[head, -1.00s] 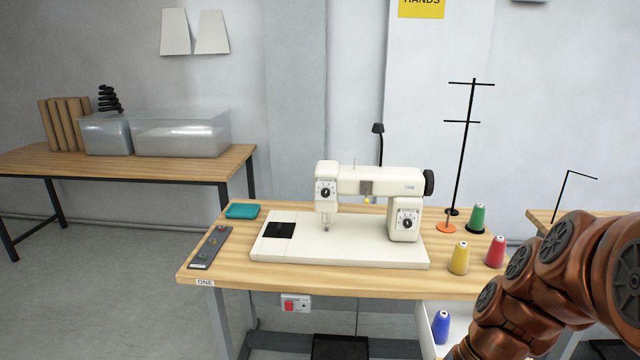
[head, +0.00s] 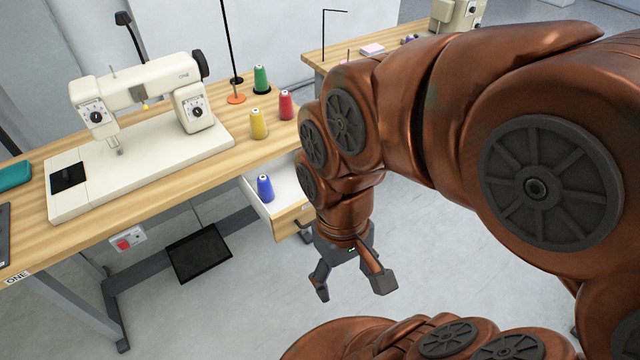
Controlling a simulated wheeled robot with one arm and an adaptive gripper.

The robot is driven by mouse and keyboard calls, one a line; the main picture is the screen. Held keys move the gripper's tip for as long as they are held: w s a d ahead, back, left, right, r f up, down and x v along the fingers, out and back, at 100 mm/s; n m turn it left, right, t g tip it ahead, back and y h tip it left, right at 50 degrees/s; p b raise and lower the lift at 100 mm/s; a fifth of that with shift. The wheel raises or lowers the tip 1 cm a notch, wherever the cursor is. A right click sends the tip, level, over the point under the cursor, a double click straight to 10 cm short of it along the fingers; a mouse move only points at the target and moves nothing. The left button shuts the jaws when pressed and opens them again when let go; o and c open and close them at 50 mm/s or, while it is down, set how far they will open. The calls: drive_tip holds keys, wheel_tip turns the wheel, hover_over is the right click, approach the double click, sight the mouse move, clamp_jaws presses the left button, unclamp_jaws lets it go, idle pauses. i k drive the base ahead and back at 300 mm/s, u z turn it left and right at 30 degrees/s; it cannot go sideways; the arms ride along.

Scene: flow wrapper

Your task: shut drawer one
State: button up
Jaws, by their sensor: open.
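Drawer one (head: 262,208) hangs under the right part of the sewing table labelled ONE and is pulled out. Its inside is white and its front (head: 291,219) is light wood. A blue thread cone (head: 265,189) stands upright in it. A dark handle (head: 303,231) shows on the front, partly hidden by my arm. My gripper (head: 352,286) is open and empty, pointing down over the floor, to the right of and lower in the picture than the drawer front. I see a gap between the fingers and the handle, but cannot tell its depth.
A cream sewing machine (head: 137,140) stands on the table (head: 160,205). Yellow (head: 258,124), red (head: 286,106) and green (head: 261,80) thread cones stand above the drawer. A black pedal (head: 199,254) lies below. The floor (head: 230,315) in front is clear.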

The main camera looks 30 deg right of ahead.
sight(291, 211)
drive_tip(key=z, duration=1.5)
drive_tip(key=k, duration=1.2)
drive_tip(key=u, duration=1.75)
drive_tip(key=i, duration=0.5)
